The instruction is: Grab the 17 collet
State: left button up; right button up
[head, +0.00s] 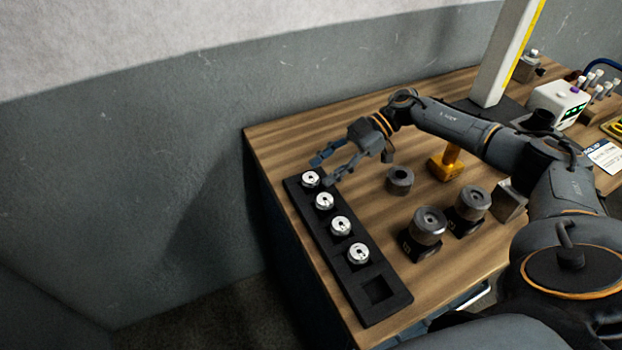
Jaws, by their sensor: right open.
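Several round silver collets sit in a row in a black tray (385,312) along the table's left edge. They are the far collet (310,179), a second (324,201), a third (341,226) and the nearest (358,253). Any numbers on them are too small to read, so I cannot tell which is the 17. The tray's near pocket is empty. My right gripper (322,171) is open and empty, with its fingers pointing left near the far collet. I cannot tell whether it touches it. My left gripper is not in view.
A loose grey metal ring (399,180) stands right of the tray. Two metal cylinders on dark bases (429,224) (472,203) stand nearer, with an orange tool (446,163) behind. A white post (511,55) and white device (558,103) stand at the back right.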

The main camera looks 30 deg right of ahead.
aim_at(314, 176)
jog(key=shift+x, duration=1.6)
jog(key=shift+r, duration=0.15)
jog(key=c, duration=1)
